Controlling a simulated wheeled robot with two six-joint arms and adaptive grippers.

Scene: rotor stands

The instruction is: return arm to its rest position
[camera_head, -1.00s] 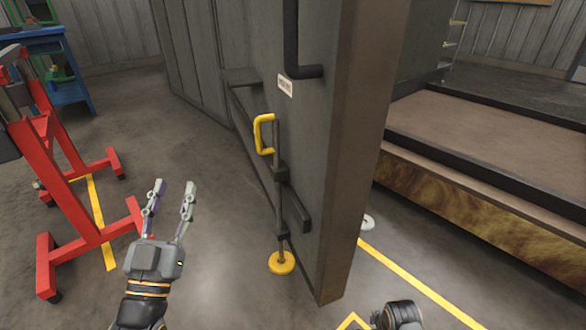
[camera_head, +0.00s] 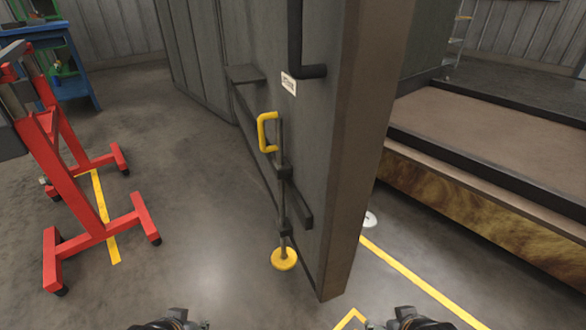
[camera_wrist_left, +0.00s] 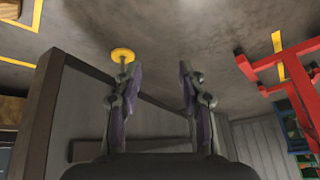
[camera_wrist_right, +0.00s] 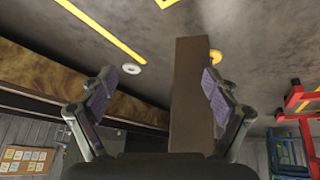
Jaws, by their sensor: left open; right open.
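My left gripper (camera_wrist_left: 155,85) is open and empty in the left wrist view, with its two fingers apart. In the head view only a part of my left arm shows at the bottom edge; its fingers are out of that view. My right gripper (camera_wrist_right: 162,85) is open and empty in the right wrist view. In the head view only a part of my right arm shows at the bottom edge. A tall grey door (camera_head: 335,190) stands in the middle, with a yellow-handled bolt (camera_head: 267,132) on its face and a yellow foot (camera_head: 284,259) at floor level. Neither gripper touches it.
A red stand (camera_head: 75,190) is at the left, with a blue bench (camera_head: 65,75) behind it. A stepped platform (camera_head: 480,130) lies at the right. Yellow lines (camera_head: 420,280) mark the floor. The floor (camera_head: 190,230) between stand and door is clear.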

